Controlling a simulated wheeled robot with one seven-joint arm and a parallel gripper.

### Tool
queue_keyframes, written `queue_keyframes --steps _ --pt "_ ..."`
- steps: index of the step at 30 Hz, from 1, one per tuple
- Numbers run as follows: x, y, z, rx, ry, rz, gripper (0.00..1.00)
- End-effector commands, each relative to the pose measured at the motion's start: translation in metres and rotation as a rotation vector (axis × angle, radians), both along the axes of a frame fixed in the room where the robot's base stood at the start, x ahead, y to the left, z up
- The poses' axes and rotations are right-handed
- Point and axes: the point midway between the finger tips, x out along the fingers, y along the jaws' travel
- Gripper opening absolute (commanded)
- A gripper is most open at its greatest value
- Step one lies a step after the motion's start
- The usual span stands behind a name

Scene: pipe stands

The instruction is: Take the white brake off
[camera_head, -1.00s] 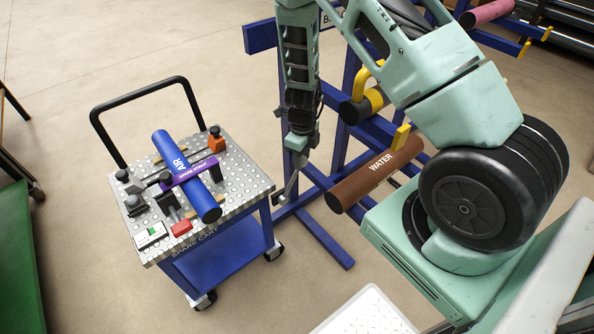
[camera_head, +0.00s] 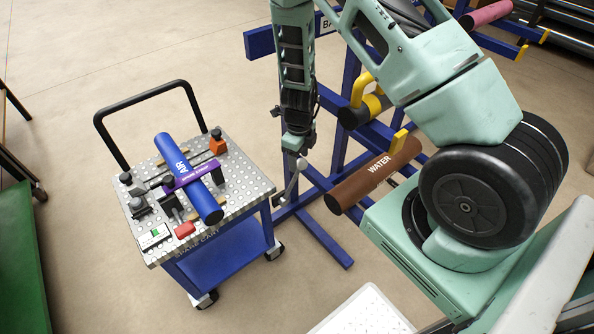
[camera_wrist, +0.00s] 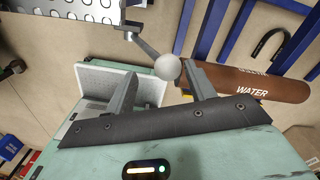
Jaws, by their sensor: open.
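The brake is a grey metal lever (camera_head: 290,183) with a white ball knob (camera_head: 302,164), at the right side of the cart, standing up at a slant. In the wrist view the lever (camera_wrist: 147,46) runs from a pivot at the cart's edge to the white knob (camera_wrist: 167,67). My gripper (camera_head: 296,148) is just above the knob in the head view. In the wrist view my gripper (camera_wrist: 160,85) is open, and the knob appears between the two fingers, nearer the right one. I cannot tell whether a finger touches it. Nothing is held.
A brown WATER pipe (camera_head: 375,173) on a blue stand is close to the right of my gripper. Floor lies open in front of the cart.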

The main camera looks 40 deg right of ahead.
Motion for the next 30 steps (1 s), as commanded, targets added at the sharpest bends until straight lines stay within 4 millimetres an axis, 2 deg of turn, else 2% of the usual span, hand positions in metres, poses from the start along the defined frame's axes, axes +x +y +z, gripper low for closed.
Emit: queue_keyframes --steps 1,19,30 --pt "0.0 0.0 0.009 0.0 0.0 0.0 0.55" --pt "0.0 0.0 0.053 0.0 0.0 -0.001 0.55" --pt "0.0 0.0 0.054 0.0 0.0 -0.001 0.55"
